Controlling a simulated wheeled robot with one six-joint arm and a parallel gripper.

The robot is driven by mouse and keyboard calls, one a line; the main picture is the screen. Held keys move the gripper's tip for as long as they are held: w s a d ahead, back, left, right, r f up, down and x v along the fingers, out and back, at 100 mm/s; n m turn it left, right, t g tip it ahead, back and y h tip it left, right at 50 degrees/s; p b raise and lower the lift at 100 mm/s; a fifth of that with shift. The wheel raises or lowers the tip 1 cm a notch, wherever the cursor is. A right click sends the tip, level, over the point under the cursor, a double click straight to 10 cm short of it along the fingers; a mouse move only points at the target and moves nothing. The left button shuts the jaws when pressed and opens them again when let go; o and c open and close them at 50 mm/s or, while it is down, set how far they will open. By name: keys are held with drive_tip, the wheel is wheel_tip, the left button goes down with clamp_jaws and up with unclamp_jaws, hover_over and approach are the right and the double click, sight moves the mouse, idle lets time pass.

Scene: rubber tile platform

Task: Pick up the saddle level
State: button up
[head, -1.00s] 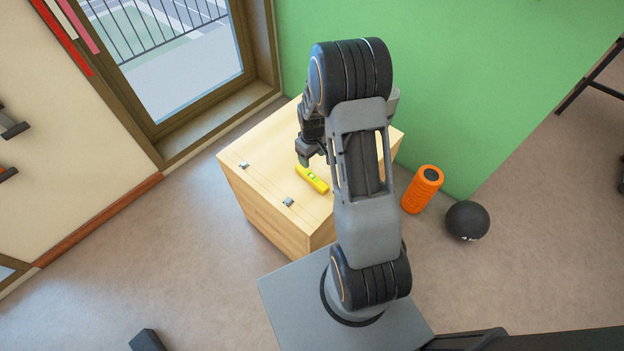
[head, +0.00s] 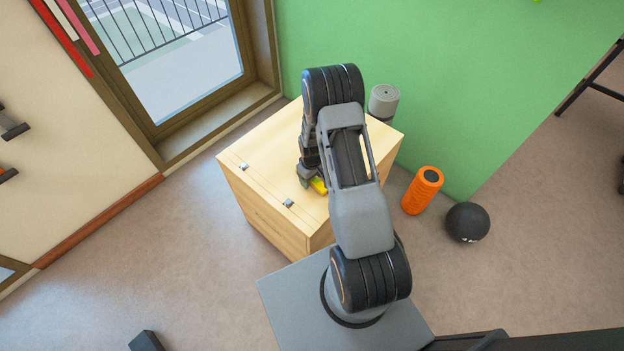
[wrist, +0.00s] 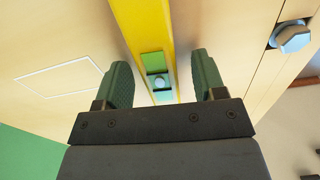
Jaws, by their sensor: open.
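The saddle level is a yellow bar with a green-framed vial. It lies on top of the wooden box (head: 262,150). In the wrist view the saddle level (wrist: 149,28) runs between the two green fingers of my gripper (wrist: 162,82), with a gap on each side. In the head view my gripper (head: 306,178) is over the saddle level (head: 318,186), and my arm hides much of it. The fingers are open, one on either side of the bar. I cannot tell how far the fingertips are above the box top.
Metal fittings (head: 288,203) sit along the box's front edge; a bolt head (wrist: 292,37) shows in the wrist view. A grey cylinder (head: 383,101) stands at the box's back corner. An orange roller (head: 422,191) and a black ball (head: 467,221) are on the floor to the right.

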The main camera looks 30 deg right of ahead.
drive_tip(key=shift+f, duration=0.2)
drive_tip(key=shift+c, duration=0.3)
drive_tip(key=c, duration=1)
drive_tip(key=shift+r, duration=0.1)
